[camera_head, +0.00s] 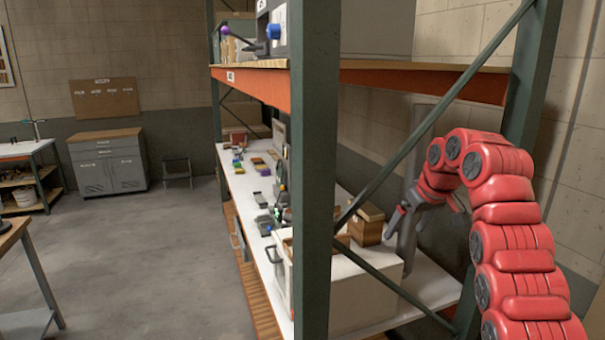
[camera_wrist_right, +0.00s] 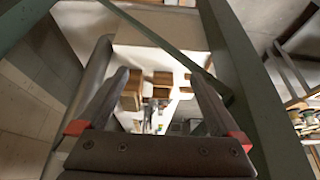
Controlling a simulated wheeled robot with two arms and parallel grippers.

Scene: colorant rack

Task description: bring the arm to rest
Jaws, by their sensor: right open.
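My right arm (camera_head: 505,212) is red and jointed. It comes in at the lower right and arches up, then bends left and down at the rack's near end. My right gripper (camera_head: 402,222) is open and empty, beside a brown wooden box (camera_head: 367,224) on the rack's white shelf. In the right wrist view, the two dark fingers of this gripper (camera_wrist_right: 159,78) are spread apart with red parts near their bases. Several brown boxes (camera_wrist_right: 133,90) show beyond and between them, apart from the fingers. My left gripper is not in view.
A green rack post (camera_head: 315,170) stands left of the arm, and a diagonal brace (camera_head: 430,120) crosses near the gripper. An orange beam (camera_head: 430,82) runs above. Open floor (camera_head: 160,260) lies at left.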

